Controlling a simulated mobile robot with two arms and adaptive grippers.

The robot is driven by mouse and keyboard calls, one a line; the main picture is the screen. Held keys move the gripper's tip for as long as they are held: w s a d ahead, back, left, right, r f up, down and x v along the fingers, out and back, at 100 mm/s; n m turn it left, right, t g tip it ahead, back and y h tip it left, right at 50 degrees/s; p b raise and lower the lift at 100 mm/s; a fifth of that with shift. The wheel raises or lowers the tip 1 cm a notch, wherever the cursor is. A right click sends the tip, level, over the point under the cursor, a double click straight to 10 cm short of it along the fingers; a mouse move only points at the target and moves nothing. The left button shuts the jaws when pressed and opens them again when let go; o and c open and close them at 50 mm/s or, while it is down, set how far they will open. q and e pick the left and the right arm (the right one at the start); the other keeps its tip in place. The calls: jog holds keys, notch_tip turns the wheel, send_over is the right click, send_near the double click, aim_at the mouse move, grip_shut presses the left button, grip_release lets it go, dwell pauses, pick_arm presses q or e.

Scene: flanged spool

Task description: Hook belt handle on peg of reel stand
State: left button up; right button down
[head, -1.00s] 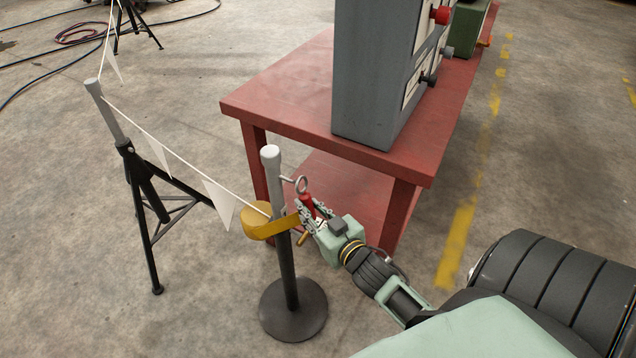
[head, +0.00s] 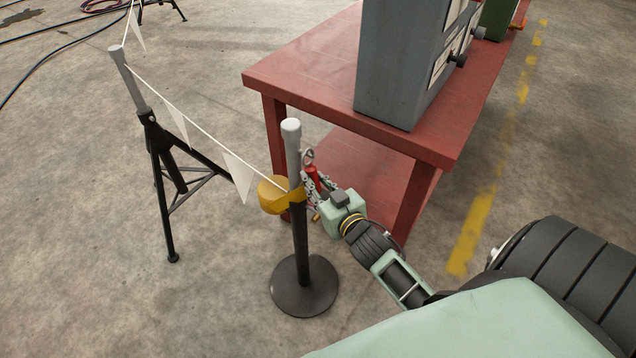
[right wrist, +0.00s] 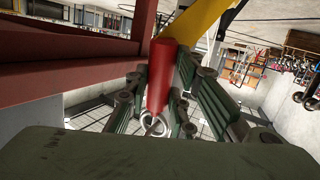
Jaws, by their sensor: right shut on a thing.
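The reel stand is an upright post (head: 301,240) with a grey top and a round dark base. A yellow reel (head: 272,195) sits at its side, and a yellow belt (head: 295,194) passes across the post towards the red handle (head: 312,176). My right gripper (head: 316,188) is shut on this handle, right of the post. A metal ring (head: 308,157) at the handle's upper end is close beside the post. The handle (right wrist: 162,70) and ring (right wrist: 152,124) also show in the right wrist view. The peg is not clear; I cannot tell whether the ring is around it. My left gripper is out of view.
A red table (head: 310,75) with a grey cabinet (head: 405,70) stands behind my right gripper, its leg and lower shelf close by. Open floor lies in front.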

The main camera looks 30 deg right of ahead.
dwell(0.4)
jog(key=c, duration=1.4)
grip_release()
jog(key=shift+c, duration=0.2)
jog(key=v, duration=1.2)
jog(key=s+a+f+g, duration=0.2)
jog(key=s+f+g, duration=0.1)
jog(key=f, duration=0.7)
jog(key=s+a+f+g+y, duration=0.15)
jog(key=s+f, duration=0.25)
jog(key=f, duration=0.7)
jog(key=s+a+f+g, duration=0.1)
jog(key=s+f+g, duration=0.2)
jog(key=f, duration=0.7)
jog(key=s+a+f+n+g, duration=0.1)
jog(key=s+f+g, duration=0.2)
jog(key=s+f, duration=0.5)
jog(key=s+a+f+n+g+p, duration=0.1)
jog(key=s+f+g, duration=0.3)
jog(key=s, duration=1.1)
notch_tip(320, 180, down, 4)
jog(key=shift+a+r, duration=0.15)
jog(key=shift+a, duration=0.35)
